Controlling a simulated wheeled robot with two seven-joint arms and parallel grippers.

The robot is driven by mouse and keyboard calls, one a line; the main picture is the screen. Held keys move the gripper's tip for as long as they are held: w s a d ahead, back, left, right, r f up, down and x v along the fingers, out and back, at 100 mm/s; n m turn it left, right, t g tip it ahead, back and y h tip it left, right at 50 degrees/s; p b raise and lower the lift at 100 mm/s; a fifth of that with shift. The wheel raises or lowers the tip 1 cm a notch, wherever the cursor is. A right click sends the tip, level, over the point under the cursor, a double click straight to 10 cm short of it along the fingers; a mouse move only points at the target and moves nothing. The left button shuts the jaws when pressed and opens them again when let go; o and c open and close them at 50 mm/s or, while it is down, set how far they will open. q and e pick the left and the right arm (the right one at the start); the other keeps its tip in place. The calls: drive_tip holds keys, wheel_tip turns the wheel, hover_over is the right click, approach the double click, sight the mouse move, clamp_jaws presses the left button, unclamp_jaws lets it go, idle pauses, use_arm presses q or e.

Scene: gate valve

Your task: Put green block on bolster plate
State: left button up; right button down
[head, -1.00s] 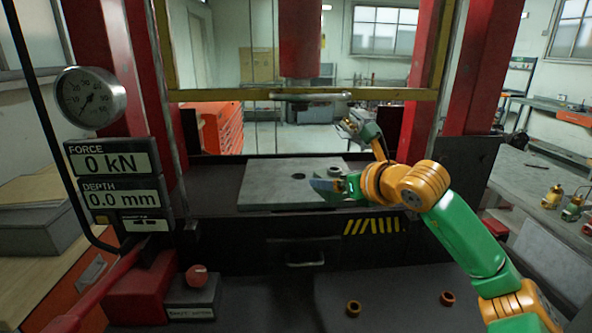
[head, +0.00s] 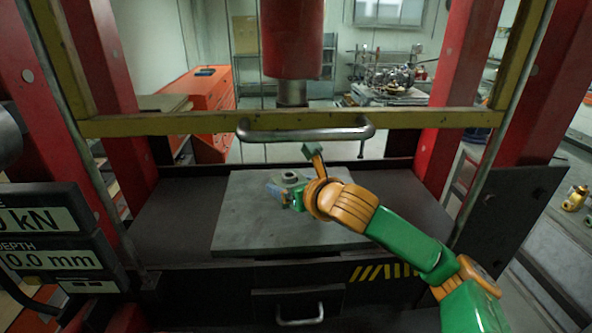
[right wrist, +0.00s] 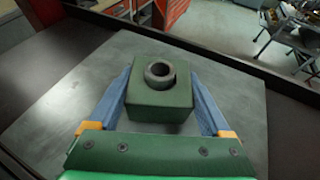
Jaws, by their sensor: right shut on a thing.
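The green block (right wrist: 160,105) shows in the right wrist view, with a dark ring-shaped piece (right wrist: 160,73) on its top. My right gripper (right wrist: 163,108) is shut on the block, one blue finger on each side. In the head view the right gripper (head: 284,189) holds it over the back-middle part of the grey bolster plate (head: 245,235). The ring also shows there, and most of the block is hidden by the gripper. The block looks upright. I cannot tell whether its underside touches the plate. My left gripper is not in view.
The red press ram (head: 291,40) hangs above. Red columns (head: 505,95) stand at the sides. The plate's front is bare. A drawer handle (head: 300,318) is below.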

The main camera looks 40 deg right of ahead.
drive_tip(key=shift+s+d+f, duration=0.1)
drive_tip(key=shift+s+d, duration=0.05)
drive_tip(key=shift+s, duration=0.1)
drive_tip(key=shift+s+d, duration=0.1)
drive_tip(key=shift+d, duration=0.2)
drive_tip(key=shift+c, duration=1)
unclamp_jaws()
drive_tip(key=shift+d+f, duration=0.1)
drive_tip(key=shift+f, duration=0.1)
drive_tip(key=shift+o, duration=1)
drive_tip(key=shift+w, duration=0.2)
drive_tip(key=shift+a+r, duration=0.1)
drive_tip(key=shift+a, duration=0.4)
drive_tip(key=b+v, duration=0.5)
drive_tip(key=v, duration=0.5)
use_arm(q)
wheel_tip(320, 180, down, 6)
drive_tip(key=b, duration=0.1)
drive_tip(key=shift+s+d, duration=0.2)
use_arm(e)
drive_tip(key=shift+v, duration=1.05)
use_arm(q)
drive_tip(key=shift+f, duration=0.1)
use_arm(e)
drive_tip(key=shift+d, duration=0.15)
